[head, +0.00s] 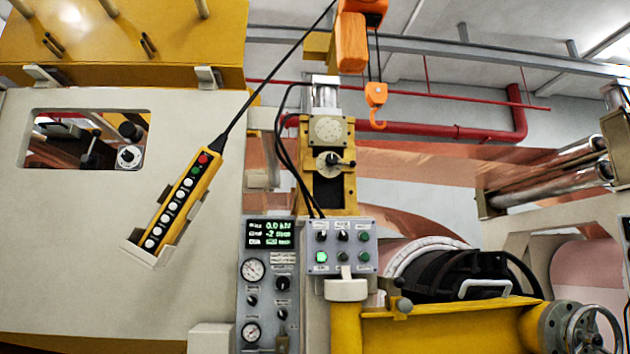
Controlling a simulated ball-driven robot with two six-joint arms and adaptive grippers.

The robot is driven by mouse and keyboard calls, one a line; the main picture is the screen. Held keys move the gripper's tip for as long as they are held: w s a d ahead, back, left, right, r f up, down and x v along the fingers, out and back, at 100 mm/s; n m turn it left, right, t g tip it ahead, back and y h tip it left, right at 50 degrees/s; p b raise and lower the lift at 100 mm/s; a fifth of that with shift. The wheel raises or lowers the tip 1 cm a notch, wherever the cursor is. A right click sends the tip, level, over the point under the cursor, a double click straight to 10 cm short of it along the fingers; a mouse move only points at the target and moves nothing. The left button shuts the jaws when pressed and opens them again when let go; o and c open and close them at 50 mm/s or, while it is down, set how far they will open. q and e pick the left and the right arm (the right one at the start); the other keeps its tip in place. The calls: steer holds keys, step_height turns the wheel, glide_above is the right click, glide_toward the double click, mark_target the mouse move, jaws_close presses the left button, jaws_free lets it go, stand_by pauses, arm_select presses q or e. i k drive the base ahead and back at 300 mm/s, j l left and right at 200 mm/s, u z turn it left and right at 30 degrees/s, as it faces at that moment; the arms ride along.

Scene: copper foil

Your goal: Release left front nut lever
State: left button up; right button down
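I cannot tell for sure which part is the left front nut lever. Another small lever with a black tip (345,162) sits on a round metal hub on the yellow upright block in the middle. A black clamp-like housing with a pale handle (485,287) lies behind the yellow beam, in front of a white-ribbed roll end. Neither of my grippers shows in the head view.
A yellow pendant control (180,205) hangs in a holder on the pale panel at left. A button box (341,246) and a gauge panel (267,295) stand in the middle. An orange crane hook (376,105) hangs above. A handwheel (592,330) is at lower right.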

mark_target(352, 164)
steer(key=i+j, duration=0.2)
steer(key=j, duration=0.15)
steer(key=i+j, duration=0.2)
steer(key=j, duration=0.15)
steer(key=i+j, duration=0.2)
steer(key=j, duration=0.2)
steer(key=i+j+z, duration=0.1)
steer(key=j, duration=0.25)
steer(key=i, duration=0.1)
